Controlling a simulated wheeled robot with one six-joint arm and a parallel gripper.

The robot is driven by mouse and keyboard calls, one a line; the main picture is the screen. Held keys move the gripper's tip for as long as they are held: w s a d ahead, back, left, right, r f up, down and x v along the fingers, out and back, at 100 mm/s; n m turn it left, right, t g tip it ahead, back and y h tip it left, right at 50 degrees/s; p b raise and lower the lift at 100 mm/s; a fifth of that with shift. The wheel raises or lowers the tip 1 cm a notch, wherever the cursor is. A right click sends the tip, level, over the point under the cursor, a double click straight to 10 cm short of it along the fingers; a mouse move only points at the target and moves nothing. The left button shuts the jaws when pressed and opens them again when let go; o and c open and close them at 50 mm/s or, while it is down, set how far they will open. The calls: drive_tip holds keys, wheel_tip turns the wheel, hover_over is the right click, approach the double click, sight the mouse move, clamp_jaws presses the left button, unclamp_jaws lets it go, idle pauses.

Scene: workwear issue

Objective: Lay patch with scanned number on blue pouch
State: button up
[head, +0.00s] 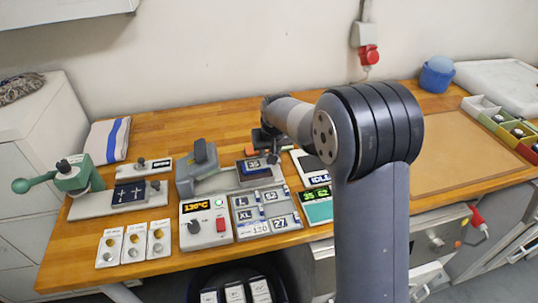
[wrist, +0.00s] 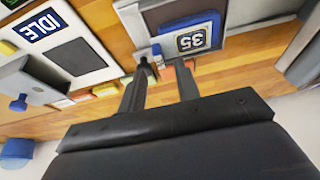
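A dark patch reading 35 (wrist: 199,38) lies on a dark blue, flat piece in a grey holder; it also shows in the head view (head: 253,165). I cannot tell whether that piece is a pouch. A navy piece with pale cross marks (head: 130,192), possibly the blue pouch, lies on the left stand. A grey board (head: 266,213) bears patches reading L, XL, 52 and 27. A scanner-like device shows IDLE (wrist: 43,26). My gripper (wrist: 162,72) is open near the holder's edge, its fingers apart with no patch seen between them.
A green-handled tool (head: 75,175) is farther left. A teal device (head: 318,208) shows green digits. A brown mat (head: 455,155) at right is clear.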

drive_tip(key=v, duration=0.9)
drive_tip(key=shift+b, duration=0.45)
drive_tip(key=p+x, duration=0.1)
drive_tip(key=x, duration=1)
drive_tip(key=shift+w+f+p, duration=0.1)
drive_tip(key=shift+f+p, duration=0.25)
drive_tip(key=shift+p, duration=0.05)
drive_tip(key=shift+w, duration=0.15)
drive_tip(key=shift+r+b, duration=0.4)
drive_tip(key=shift+r, duration=1.3)
drive_tip(key=shift+f, duration=0.15)
